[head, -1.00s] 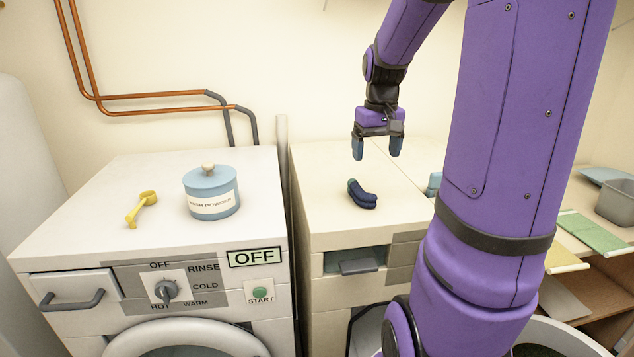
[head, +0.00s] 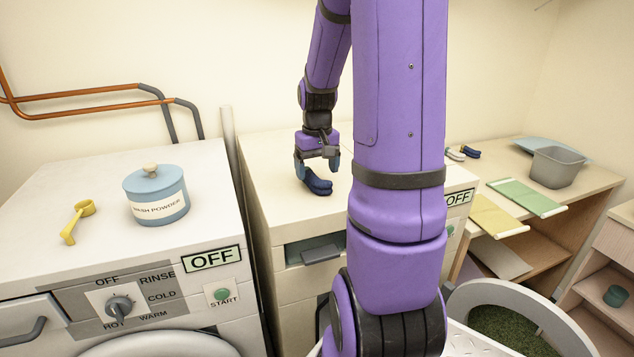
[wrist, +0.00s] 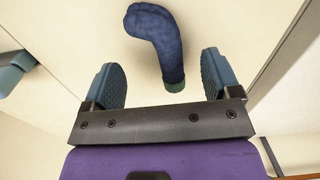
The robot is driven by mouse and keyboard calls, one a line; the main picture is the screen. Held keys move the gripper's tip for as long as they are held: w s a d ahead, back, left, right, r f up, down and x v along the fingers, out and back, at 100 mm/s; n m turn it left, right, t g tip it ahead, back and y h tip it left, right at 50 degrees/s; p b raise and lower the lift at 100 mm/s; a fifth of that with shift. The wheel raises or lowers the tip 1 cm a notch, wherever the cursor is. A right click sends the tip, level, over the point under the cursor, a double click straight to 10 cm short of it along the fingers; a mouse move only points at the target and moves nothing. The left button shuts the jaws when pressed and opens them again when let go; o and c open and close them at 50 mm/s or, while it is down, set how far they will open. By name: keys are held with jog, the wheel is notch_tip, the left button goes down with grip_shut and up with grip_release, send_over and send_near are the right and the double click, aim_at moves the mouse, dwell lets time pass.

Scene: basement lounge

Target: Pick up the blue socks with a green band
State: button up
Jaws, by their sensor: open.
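The blue socks (head: 317,186) lie on top of the right-hand white machine (head: 270,160) in the head view. In the wrist view the socks (wrist: 156,38) show as a bent dark blue shape with a green band at the lower end. My gripper (head: 317,168) is open and close above the socks, pointing down. In the wrist view the fingers (wrist: 160,82) are apart, and the banded end reaches into the space between them, nearer the right finger. I cannot tell the exact height of the fingers over the socks.
A left machine (head: 50,200) holds a blue wash powder jar (head: 157,208) and a yellow scoop (head: 76,222). At right, a wooden table (head: 510,170) carries a grey bin (head: 558,167), yellow and green cloths, and other socks (head: 463,153). A teal object (wrist: 16,68) lies left of my fingers.

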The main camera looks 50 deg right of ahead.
jog(key=shift+f, duration=1.15)
jog(key=c, duration=1)
jog(key=shift+r, duration=0.1)
